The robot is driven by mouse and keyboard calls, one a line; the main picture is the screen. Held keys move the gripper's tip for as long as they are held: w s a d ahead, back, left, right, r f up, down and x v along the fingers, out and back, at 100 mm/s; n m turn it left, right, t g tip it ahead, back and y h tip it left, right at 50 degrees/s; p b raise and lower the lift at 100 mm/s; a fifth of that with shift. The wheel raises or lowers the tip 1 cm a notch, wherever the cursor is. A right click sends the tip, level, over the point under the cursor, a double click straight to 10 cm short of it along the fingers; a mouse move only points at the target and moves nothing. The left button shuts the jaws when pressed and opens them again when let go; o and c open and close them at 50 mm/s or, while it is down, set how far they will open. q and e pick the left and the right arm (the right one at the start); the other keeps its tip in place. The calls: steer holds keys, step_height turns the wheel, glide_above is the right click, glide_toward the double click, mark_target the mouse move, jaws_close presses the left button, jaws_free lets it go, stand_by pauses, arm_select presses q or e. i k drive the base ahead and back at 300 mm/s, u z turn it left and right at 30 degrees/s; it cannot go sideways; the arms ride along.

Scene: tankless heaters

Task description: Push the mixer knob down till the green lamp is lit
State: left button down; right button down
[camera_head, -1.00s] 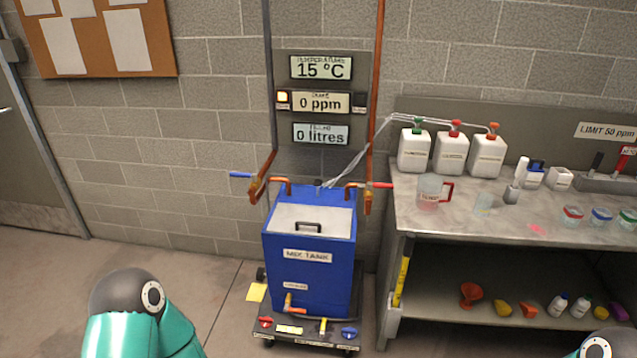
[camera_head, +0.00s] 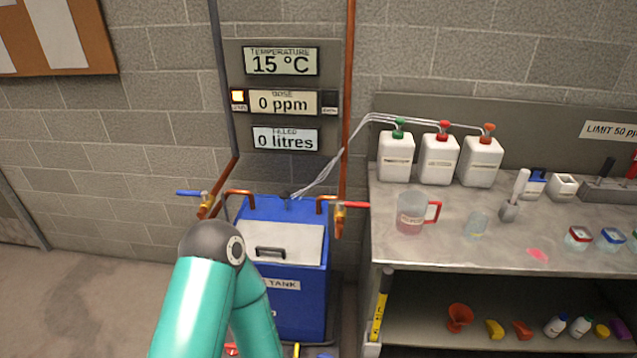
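The blue mix tank (camera_head: 312,255) stands in front of the wall with its pale lid shut. My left arm covers much of its front and the cart below. At the bottom edge, bits of a red knob (camera_head: 231,349) and a yellow lever (camera_head: 296,350) show on the cart. I cannot tell which control is the mixer knob. On the panel, an amber lamp (camera_head: 238,96) is lit at the left of the dose display (camera_head: 283,103); the lamp (camera_head: 330,103) at its right is dark. I see no green light. Neither gripper is in view.
A bench (camera_head: 450,250) at the right holds white canisters (camera_head: 438,158), a pink-filled jug (camera_head: 411,213) and small tubs. Copper pipes with a blue-handled valve (camera_head: 190,193) and a red-handled valve (camera_head: 355,205) flank the tank. The floor at the left is clear.

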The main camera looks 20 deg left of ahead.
mark_target(284, 195)
steer(key=u, duration=0.1)
steer(key=i, duration=0.85)
steer(key=u, duration=0.5)
